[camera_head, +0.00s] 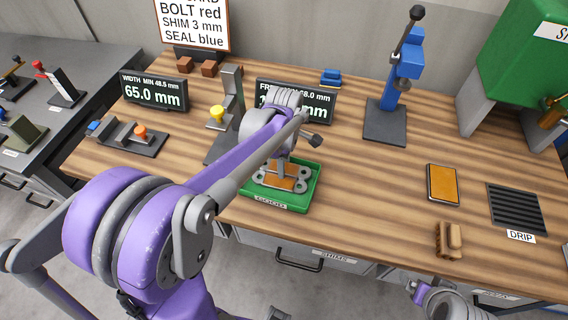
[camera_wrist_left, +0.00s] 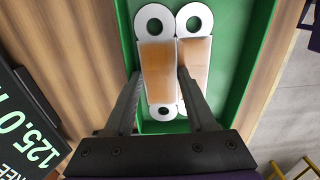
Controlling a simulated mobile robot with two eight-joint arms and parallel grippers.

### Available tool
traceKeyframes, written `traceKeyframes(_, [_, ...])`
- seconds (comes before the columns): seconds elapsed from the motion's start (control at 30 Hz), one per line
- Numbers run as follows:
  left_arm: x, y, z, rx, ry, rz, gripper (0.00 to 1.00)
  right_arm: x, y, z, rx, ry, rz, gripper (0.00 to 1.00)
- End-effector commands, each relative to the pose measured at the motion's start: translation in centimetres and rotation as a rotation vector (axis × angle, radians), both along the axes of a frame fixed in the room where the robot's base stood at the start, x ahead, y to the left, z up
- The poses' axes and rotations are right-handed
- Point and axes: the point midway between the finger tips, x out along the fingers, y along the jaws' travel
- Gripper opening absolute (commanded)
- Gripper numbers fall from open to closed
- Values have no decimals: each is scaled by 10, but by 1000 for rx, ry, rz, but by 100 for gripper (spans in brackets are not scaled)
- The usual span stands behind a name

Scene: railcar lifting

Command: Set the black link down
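Two links lie side by side in the green tray (camera_head: 315,188) labelled GOOD. They have pale grey ring ends and orange-brown middles, and neither looks black. In the left wrist view, one link (camera_wrist_left: 156,58) is at the left and the other link (camera_wrist_left: 194,58) at the right, inside the tray (camera_wrist_left: 240,50). My left gripper (camera_wrist_left: 160,74) points down into the tray with its fingers apart, one on each side of the left-hand link. The fingertips are close to its edges; contact is unclear. The right finger hides part of the other link.
Displays reading 65.0 mm (camera_head: 154,94) and another partly hidden stand behind. A blue press (camera_head: 400,75), an orange-topped block (camera_head: 442,185), a brown block (camera_head: 449,240) and a DRIP grate (camera_head: 515,206) are to the right. The wooden bench is clear between tray and orange-topped block.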

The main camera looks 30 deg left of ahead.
Motion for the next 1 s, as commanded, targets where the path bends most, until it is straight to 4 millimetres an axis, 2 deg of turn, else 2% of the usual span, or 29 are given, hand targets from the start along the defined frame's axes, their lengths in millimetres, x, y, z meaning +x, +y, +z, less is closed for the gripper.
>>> traceKeyframes(0.03, [-3,-1,-7,-2,5,-1,63,-1,0,-3,0,2,0,92])
traceKeyframes(0.17, [-4,-2,-7,-2,6,-1,86,-1,0,-3,0,2,0,92])
traceKeyframes(0.27, [-4,-2,-5,-3,5,-1,86,-1,0,-3,0,2,0,92])
traceKeyframes(0.37, [-3,-2,6,-3,5,-1,86,-1,0,-2,0,1,0,92])
traceKeyframes(0.7, [-2,-1,79,-2,3,-1,86,3,0,8,0,-6,0,92])
traceKeyframes(0.83, [-2,-1,100,-2,3,-1,86,4,0,10,0,-8,0,92])
traceKeyframes(1.0, [-3,-2,114,-1,0,-12,86,5,0,11,0,-9,0,92])
